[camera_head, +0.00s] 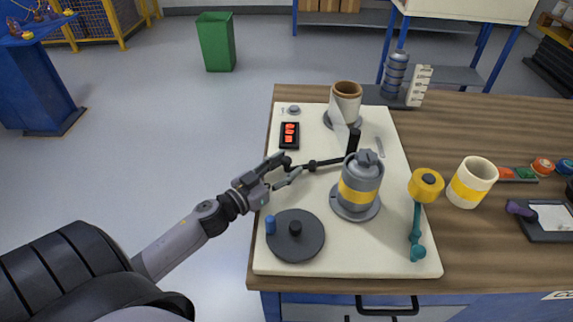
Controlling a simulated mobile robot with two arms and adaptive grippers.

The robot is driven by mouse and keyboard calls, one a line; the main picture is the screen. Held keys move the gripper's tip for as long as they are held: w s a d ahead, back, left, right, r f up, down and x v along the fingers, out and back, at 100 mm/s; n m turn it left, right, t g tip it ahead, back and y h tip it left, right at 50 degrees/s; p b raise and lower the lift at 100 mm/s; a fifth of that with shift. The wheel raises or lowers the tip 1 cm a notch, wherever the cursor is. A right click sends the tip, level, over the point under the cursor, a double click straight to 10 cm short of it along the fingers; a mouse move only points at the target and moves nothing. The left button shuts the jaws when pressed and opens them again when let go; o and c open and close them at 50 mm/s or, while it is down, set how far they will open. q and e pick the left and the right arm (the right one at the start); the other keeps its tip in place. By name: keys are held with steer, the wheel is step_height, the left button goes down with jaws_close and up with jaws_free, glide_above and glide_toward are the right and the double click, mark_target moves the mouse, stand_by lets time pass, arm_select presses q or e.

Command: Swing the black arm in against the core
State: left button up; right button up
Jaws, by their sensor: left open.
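The black arm (322,163) lies across the pale board, with a dark ball at its left end and an upright black roller (353,141) at its right end. The grey core (360,184) with a yellow band stands upright on a grey disc, just in front of the roller. I cannot tell whether roller and core touch. My left gripper (290,168) is open at the black arm's left end, its fingertips close around the ball. Contact there is unclear. My right gripper is not in view.
On the board (400,262) stand a cream roll (345,103) with a clear strip, a red-button box (289,135), a dark turntable (296,240) and a teal arm with yellow roller (425,186). A yellow-banded cream tube (472,183) stands right of the board.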

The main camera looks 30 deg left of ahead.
arm_select(q)
steer(key=shift+w+d, duration=0.1)
steer(key=shift+w, duration=0.25)
steer(key=shift+c, duration=0.3)
steer(key=shift+s, duration=0.1)
steer(key=c, duration=0.7)
steer(key=shift+f, duration=0.1)
jaws_close()
